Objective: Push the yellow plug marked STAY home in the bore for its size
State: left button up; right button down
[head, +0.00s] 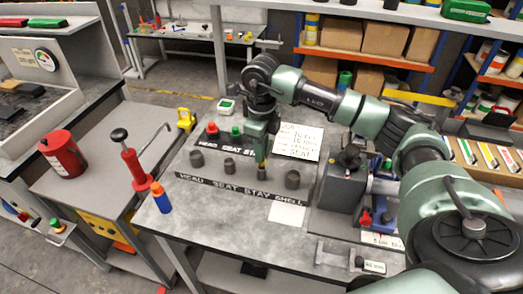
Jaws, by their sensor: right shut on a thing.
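My right gripper (261,160) reaches down over the workbench (180,228), shut on a small yellow plug (262,166). Only a narrow part of the plug shows between the fingers, and any mark on it is too small to read. The plug is over or at the third place in a row of dark grey round bores, above the word STAY on the front label strip (240,190). I cannot tell whether it has entered the bore. The HEAD bore (196,160), SEAT bore (228,166) and SHELL bore (293,180) look empty. My left gripper is not in view.
Behind stands a rack with a red plug (212,128) and a green plug (236,131). A written card (298,141) stands behind the bores. A blue bottle with an orange top (160,197) stands at the bench's left edge. A grey machine (343,185) stands right of the bores.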

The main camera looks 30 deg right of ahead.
jog(key=shift+f+b, duration=0.95)
jog(key=shift+f, duration=0.35)
jog(key=c, duration=1.3)
grip_release()
jog(key=shift+r, duration=0.1)
notch_tip(320, 180, up, 8)
jog(key=shift+f+b, duration=0.2)
jog(key=shift+b, duration=0.7)
